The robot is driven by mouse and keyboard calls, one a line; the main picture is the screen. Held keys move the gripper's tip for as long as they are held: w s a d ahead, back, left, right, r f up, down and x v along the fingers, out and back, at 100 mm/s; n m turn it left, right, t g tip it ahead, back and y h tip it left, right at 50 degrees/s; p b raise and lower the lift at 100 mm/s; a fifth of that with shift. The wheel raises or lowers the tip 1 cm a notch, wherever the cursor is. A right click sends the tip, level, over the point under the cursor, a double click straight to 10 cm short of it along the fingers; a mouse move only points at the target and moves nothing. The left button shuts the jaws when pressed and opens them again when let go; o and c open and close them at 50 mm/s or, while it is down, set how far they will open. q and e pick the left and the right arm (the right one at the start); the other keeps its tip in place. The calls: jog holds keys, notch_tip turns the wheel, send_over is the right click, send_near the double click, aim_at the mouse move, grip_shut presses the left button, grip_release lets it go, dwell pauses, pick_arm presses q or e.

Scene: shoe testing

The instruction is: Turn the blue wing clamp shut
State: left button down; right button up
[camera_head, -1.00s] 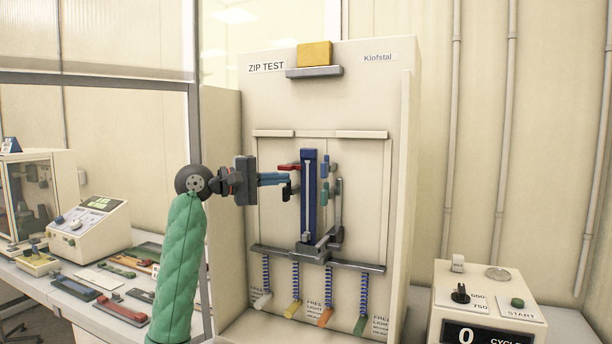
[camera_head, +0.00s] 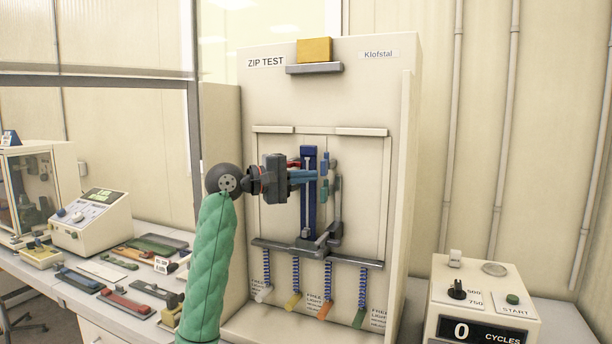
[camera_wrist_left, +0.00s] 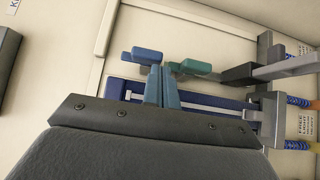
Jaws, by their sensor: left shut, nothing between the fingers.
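The blue wing clamp (camera_head: 324,161) is on the right side of the upright dark blue rail (camera_head: 308,212) on the zip test panel. In the left wrist view the blue wing clamp (camera_wrist_left: 147,55) lies just beyond the fingertips. A teal wing clamp (camera_wrist_left: 198,67) sits beside it, below it on the panel. My left gripper (camera_head: 315,176) is shut and empty, reaching across the rail from the left. Its fingertips (camera_wrist_left: 160,70) appear close to the blue wing; I cannot tell whether they touch. The fingers partly hide the rail. My right gripper is not in view.
A grey bracket (camera_head: 318,242) crosses below the rail, with several springs and coloured tabs hanging under it. A yellow block (camera_head: 314,51) rests on a shelf above. A cycle counter box (camera_head: 487,310) stands at right. Strips and instruments lie on the bench at left.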

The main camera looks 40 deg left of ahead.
pick_arm(q)
jog(key=shift+f+t, duration=0.15)
jog(key=shift+t, duration=0.15)
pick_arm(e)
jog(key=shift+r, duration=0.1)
pick_arm(q)
jog(key=shift+d+f+n, duration=0.1)
jog(key=shift+n, duration=0.3)
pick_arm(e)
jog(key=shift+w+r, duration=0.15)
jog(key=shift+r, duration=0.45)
pick_arm(q)
jog(key=shift+f+t, duration=0.1)
jog(key=shift+t, duration=0.2)
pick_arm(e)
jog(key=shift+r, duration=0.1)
